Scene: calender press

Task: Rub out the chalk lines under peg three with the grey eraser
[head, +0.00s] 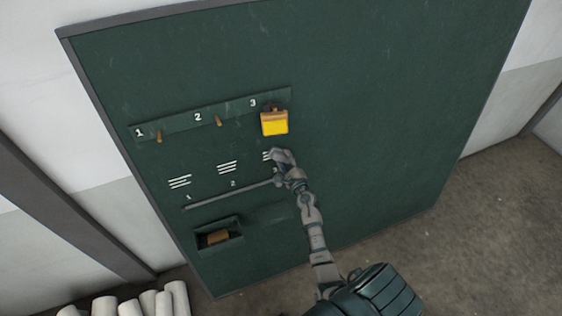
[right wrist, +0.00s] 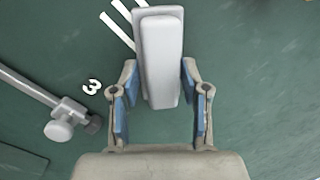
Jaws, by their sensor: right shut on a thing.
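The grey eraser (right wrist: 162,60) is between the blue-padded fingers of my right gripper (right wrist: 155,95), which is shut on it. The eraser lies over or against the green board, with the chalk lines (right wrist: 122,22) under peg three just to its left and partly hidden by it. A yellow block-like item (head: 274,123) hangs at peg three, below the number 3. My left gripper is not in view.
Chalk lines also stand under peg two (head: 227,167) and peg one (head: 180,181). A grey rail (head: 230,194) runs below the lines, with a knobbed end (right wrist: 58,130) near the gripper. A recessed box (head: 218,235) holds a brown block. White rolls (head: 130,305) stand at lower left.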

